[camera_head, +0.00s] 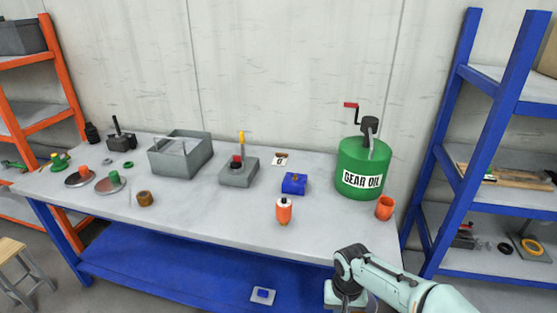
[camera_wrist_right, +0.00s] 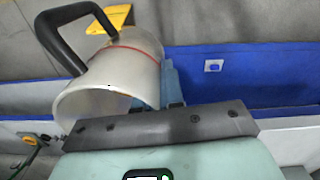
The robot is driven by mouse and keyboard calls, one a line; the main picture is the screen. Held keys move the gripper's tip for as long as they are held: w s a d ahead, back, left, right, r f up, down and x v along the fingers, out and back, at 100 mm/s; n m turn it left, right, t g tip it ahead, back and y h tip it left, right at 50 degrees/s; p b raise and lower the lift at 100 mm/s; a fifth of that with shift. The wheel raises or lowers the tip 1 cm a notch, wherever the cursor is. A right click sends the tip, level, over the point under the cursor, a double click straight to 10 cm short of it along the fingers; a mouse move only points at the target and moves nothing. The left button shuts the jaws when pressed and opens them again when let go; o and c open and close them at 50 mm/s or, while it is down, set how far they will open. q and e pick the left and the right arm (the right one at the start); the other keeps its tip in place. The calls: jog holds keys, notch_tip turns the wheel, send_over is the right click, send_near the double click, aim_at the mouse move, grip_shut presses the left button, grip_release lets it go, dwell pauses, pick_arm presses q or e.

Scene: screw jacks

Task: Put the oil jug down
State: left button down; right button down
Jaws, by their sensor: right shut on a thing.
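The oil jug (camera_wrist_right: 112,80) is a pale, whitish round vessel with a thin red line around it and a black handle (camera_wrist_right: 62,40). In the right wrist view it lies tilted across the picture, with its wide round end toward the lower left. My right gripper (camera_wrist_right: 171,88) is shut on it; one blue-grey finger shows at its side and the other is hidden. In the head view my right arm (camera_head: 395,283) comes in at the lower right, in front of the workbench. The jug cannot be made out there. My left gripper is in neither view.
The workbench (camera_head: 215,220) carries a green gear oil drum (camera_head: 362,165), an orange cup (camera_head: 384,208), an orange-and-white bottle (camera_head: 284,211), a blue block (camera_head: 294,184) and a grey bin (camera_head: 181,153). Its front right top is clear. A blue rack (camera_head: 452,130) stands at right.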

jog(key=shift+n, duration=0.7)
jog(key=f, duration=0.2)
jog(key=d+f, duration=0.1)
jog(key=f, duration=0.5)
jog(key=shift+w+d, duration=0.35)
jog(key=shift+d, duration=0.05)
jog(key=shift+a+r, duration=0.1)
